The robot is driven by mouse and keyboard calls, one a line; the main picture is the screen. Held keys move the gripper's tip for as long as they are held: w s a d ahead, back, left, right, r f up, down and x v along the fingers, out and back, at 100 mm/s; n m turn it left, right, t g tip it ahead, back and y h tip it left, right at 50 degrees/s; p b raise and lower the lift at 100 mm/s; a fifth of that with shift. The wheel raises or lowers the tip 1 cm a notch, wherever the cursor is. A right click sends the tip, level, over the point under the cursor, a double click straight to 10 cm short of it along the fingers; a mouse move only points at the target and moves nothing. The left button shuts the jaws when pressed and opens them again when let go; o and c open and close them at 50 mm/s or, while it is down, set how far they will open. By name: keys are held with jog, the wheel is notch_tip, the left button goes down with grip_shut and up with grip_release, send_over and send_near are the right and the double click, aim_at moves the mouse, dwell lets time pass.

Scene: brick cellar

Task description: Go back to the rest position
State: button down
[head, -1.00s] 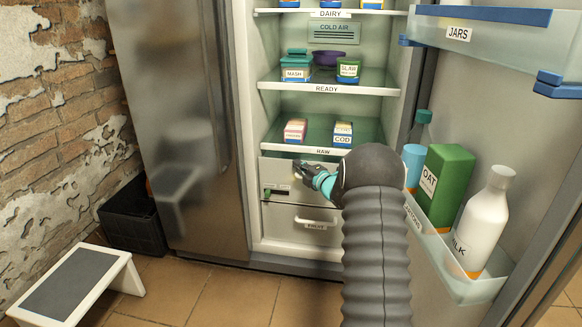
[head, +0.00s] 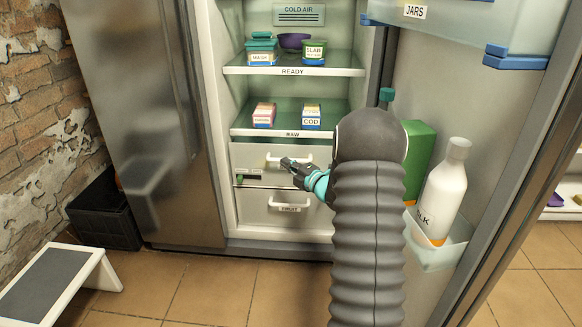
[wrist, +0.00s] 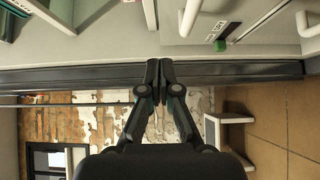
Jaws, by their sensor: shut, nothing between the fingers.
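My gripper (head: 290,164) is in front of the fridge's upper drawer (head: 243,158) in the head view, close to its white handle. I cannot tell whether it touches the handle. In the wrist view my gripper (wrist: 153,68) has its two fingers together, with nothing between them. My grey ribbed arm covers part of the fridge's right side and the door shelf in the head view.
The fridge door (head: 480,110) stands open at the right, with a milk bottle (head: 443,195) and a green carton (head: 418,155) on its shelf. The RAW shelf (head: 285,133) holds two small packs. A black crate (head: 103,215) and a step stool (head: 60,285) are at the left. Tiled floor is clear in front.

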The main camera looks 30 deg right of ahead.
jog(key=s+a+f+n+g+y, duration=0.45)
jog(key=s+a+f+n, duration=0.2)
jog(key=n, duration=0.75)
jog(key=s+a+r+n+g, duration=0.2)
jog(key=s+a+n+g, duration=0.6)
jog(key=s+n, duration=0.55)
jog(key=s+a+r+n+g+h+p, duration=0.1)
jog(key=s+a+r+n+g+h, duration=0.15)
jog(key=s+n, duration=0.6)
jog(key=s+a+r+n+g+h+p, duration=0.1)
jog(key=s+r+n+h, duration=0.3)
jog(key=s+n, duration=0.4)
jog(key=s+a+r+n+t+h+p, duration=0.1)
jog(key=s+r+n+t, duration=0.1)
jog(key=r, duration=0.3)
jog(key=s+a+r+n+t+h+p, duration=0.1)
jog(key=s+a+r+n+t, duration=0.1)
jog(key=s+r+n, duration=0.2)
notch_tip(320, 180, up, 2)
jog(key=shift+s+r+n, duration=0.1)
jog(key=shift+s+n, duration=0.2)
jog(key=shift+n, duration=0.3)
